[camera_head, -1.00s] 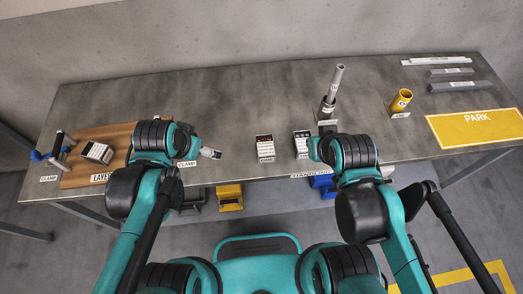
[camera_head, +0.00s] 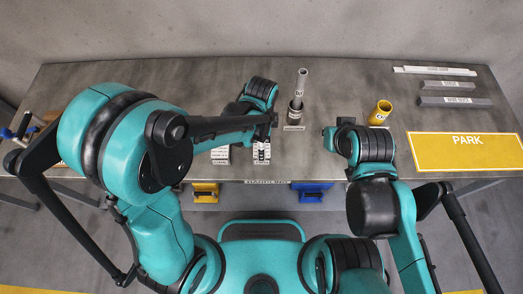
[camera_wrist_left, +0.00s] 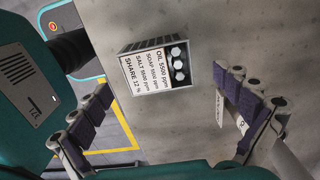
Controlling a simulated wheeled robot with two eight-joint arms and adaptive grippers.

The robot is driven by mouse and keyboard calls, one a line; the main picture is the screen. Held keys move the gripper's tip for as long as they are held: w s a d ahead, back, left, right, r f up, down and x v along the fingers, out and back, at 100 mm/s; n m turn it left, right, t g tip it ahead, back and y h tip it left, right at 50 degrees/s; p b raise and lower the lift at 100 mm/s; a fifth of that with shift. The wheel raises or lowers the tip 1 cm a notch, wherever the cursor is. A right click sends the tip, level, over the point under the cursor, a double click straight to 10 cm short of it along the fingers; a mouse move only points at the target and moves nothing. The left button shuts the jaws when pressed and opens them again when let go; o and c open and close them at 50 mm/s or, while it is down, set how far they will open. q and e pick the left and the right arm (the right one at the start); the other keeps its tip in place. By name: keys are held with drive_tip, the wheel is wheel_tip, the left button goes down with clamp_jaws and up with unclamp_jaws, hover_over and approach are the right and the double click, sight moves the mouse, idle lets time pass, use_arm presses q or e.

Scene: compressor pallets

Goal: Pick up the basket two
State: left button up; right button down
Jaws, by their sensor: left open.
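Two small boxes with white labels stand near the table's front edge in the head view, a left one (camera_head: 220,154) and a right one (camera_head: 262,153). I cannot tell which is basket two. In the left wrist view one box (camera_wrist_left: 155,68) shows a label with oil, soap and salt lines and round pale tops. My left gripper (camera_wrist_left: 165,112) is open and empty, with its fingers spread to either side of that box and apart from it. In the head view its fingers are mostly hidden by my arm. My right gripper (camera_head: 334,141) hangs over the front right; its fingers are unclear.
A grey tube stands in a dark holder (camera_head: 295,114) behind the boxes. A yellow cup (camera_head: 380,113), grey bars (camera_head: 455,102) and the yellow PARK area (camera_head: 466,152) lie to the right. Yellow (camera_head: 205,190) and blue (camera_head: 309,192) bins are below the table.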

use_arm(q)
drive_tip(key=f+b, duration=0.1)
drive_tip(key=f, duration=0.3)
drive_tip(key=shift+s, duration=0.2)
drive_tip(key=shift+r, duration=0.1)
drive_tip(key=c, duration=1.6)
